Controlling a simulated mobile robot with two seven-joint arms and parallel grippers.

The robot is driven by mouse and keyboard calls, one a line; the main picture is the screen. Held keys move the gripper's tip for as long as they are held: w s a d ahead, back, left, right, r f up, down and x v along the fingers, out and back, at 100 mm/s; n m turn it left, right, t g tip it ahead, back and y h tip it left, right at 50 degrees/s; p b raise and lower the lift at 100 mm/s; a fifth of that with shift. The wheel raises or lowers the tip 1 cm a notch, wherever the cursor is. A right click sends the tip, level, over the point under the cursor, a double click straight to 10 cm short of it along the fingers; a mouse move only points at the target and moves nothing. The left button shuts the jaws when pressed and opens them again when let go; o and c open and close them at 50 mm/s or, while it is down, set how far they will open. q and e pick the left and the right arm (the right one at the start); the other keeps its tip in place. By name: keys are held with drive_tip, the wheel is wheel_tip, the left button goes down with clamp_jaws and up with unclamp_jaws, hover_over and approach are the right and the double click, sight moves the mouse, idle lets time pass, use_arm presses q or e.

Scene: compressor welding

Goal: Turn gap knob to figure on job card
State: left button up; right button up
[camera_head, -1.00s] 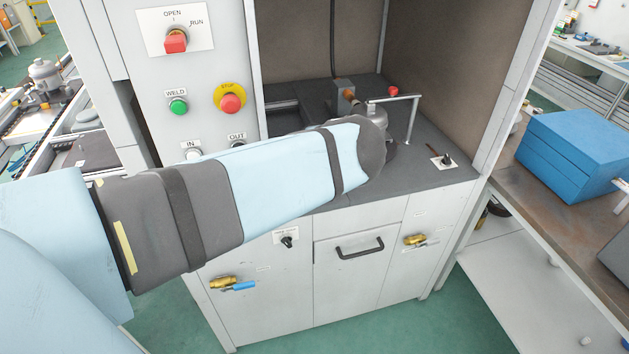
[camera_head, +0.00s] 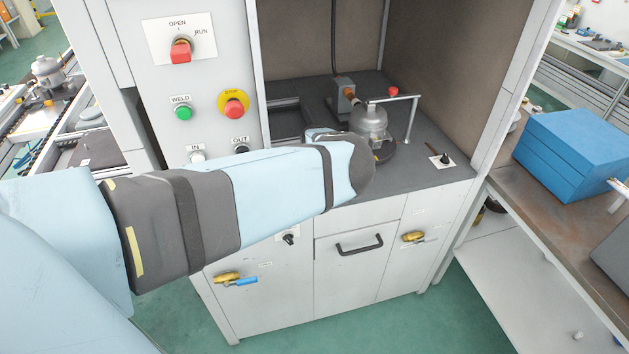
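A small black knob on a white plate (camera_head: 445,160) sits on the grey deck inside the cabinet, at its right front. Another small black knob (camera_head: 289,239) is on the cabinet's front face, below my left forearm. I cannot read the label of either knob, so I cannot tell which is the gap knob. No job card can be made out. My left arm, in a light blue and grey sleeve, reaches in from the left across the cabinet front. Its end is left of the deck knob and apart from it in the picture. No gripper fingers show, and my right gripper is out of view.
A grey compressor (camera_head: 370,122) stands on the deck beside a red-tipped bent rod (camera_head: 394,92). The control panel (camera_head: 215,75) has a red selector and several buttons. A blue box (camera_head: 575,150) sits on the right bench. The deck around the right knob is clear.

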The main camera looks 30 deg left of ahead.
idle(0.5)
use_arm(q)
drive_tip(key=o, duration=0.9)
wheel_tip(320, 180, up, 14)
drive_tip(key=shift+f+b, duration=0.1)
drive_tip(key=shift+b, duration=0.9)
